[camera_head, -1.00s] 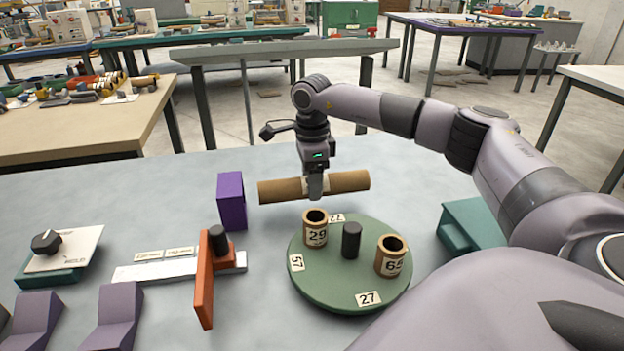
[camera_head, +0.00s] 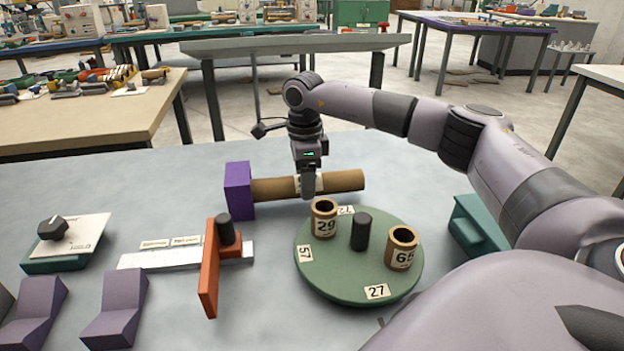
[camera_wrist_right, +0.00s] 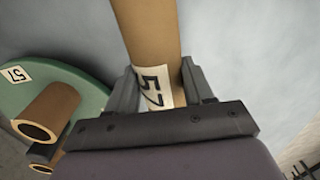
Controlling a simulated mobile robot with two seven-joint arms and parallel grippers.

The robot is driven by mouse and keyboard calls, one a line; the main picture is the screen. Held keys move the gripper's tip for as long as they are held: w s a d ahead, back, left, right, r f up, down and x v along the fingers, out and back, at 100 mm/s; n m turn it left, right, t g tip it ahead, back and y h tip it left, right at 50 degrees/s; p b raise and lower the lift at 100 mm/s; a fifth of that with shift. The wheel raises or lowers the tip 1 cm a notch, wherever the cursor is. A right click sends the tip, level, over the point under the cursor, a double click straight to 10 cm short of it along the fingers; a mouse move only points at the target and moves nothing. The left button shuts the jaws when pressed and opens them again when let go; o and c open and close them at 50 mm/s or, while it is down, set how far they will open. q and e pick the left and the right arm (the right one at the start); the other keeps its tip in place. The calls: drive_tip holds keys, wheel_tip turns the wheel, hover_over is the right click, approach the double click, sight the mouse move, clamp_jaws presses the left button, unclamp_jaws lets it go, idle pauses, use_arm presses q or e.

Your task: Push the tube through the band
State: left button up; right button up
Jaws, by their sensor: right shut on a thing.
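The brown cardboard tube (camera_head: 340,181) lies level above the table, and its label reads 57 in the right wrist view (camera_wrist_right: 150,30). My right gripper (camera_head: 308,190) is shut around its middle from above; its two fingers flank the tube in the right wrist view (camera_wrist_right: 158,70). The purple band (camera_head: 238,190) stands upright at the tube's left end. That end meets the band's right side and is hidden there; I cannot tell how far inside it sits. No tube shows on the band's left side. My left gripper is not in view.
A green turntable (camera_head: 330,280) with short tubes marked 29 (camera_head: 324,226) and 65 (camera_head: 402,255) and a dark central post stands just in front of the held tube. An orange upright plate (camera_head: 208,280) on a white scale is at front left. Table left of the band is clear.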

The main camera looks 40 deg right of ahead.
sight(271, 180)
drive_tip(key=shift+w+a+b, duration=0.25)
drive_tip(key=shift+w+a, duration=0.35)
drive_tip(key=shift+a, duration=0.4)
drive_tip(key=shift+w+a+b, duration=0.3)
drive_tip(key=shift+w+a, duration=0.35)
drive_tip(key=shift+a, duration=0.4)
drive_tip(key=shift+w+a+b, duration=0.25)
drive_tip(key=shift+w+a, duration=0.35)
drive_tip(key=shift+a, duration=0.4)
drive_tip(key=shift+f, duration=0.4)
drive_tip(key=o, duration=1.1)
drive_tip(key=shift+o, duration=0.2)
drive_tip(key=shift+f, duration=0.1)
drive_tip(key=shift+r+p, duration=0.3)
drive_tip(key=shift+r, duration=3.3)
